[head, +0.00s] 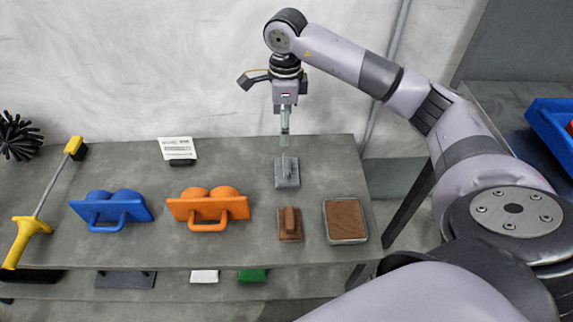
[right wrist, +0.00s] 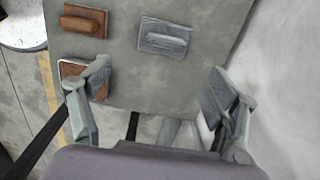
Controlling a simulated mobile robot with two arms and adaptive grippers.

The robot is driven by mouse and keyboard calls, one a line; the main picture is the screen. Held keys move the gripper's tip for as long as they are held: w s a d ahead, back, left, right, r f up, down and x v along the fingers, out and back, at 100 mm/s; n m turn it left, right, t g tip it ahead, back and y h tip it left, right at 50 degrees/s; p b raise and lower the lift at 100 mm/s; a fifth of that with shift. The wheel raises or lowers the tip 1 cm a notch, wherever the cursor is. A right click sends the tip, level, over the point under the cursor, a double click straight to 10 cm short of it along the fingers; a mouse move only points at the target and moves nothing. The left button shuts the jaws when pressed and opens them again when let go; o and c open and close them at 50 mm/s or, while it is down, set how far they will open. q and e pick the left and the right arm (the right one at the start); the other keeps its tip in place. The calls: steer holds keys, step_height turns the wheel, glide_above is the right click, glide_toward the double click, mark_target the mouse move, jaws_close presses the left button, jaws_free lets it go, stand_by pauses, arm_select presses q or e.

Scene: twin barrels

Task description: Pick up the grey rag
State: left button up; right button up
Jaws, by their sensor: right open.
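The grey rag (head: 287,173) lies on the grey table towards the back right, a flat grey square with a raised ridge on top. It also shows in the right wrist view (right wrist: 164,38), beyond my fingertips. My right gripper (head: 285,135) hangs pointing down above the table's back edge, just behind the rag and apart from it. In the right wrist view my right gripper (right wrist: 160,86) has its fingers wide apart with nothing between them. My left gripper is not in view.
A brown rag-like block (head: 290,224) and a brown pad in a tray (head: 345,221) sit in front of the rag. Orange (head: 208,207) and blue (head: 111,208) twin-barrel pieces stand left. A white card (head: 178,150) stands at the back. A wall is behind the table.

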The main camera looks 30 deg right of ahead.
steer(key=b, duration=0.2)
glide_above(287, 164)
steer(key=f, duration=1)
steer(key=shift+s+a+f, duration=0.25)
steer(key=shift+s+f, duration=0.05)
steer(key=shift+f, duration=0.75)
steer(key=f, duration=0.3)
steer(key=f+b, duration=0.1)
steer(key=f, duration=0.1)
steer(key=shift+w+d, duration=0.2)
steer(key=shift+w, duration=0.15)
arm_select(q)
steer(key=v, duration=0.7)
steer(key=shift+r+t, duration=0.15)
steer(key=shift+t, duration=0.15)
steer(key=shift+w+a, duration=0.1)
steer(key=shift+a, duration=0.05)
arm_select(e)
steer(key=shift+c, duration=0.3)
steer(key=c, duration=1.2)
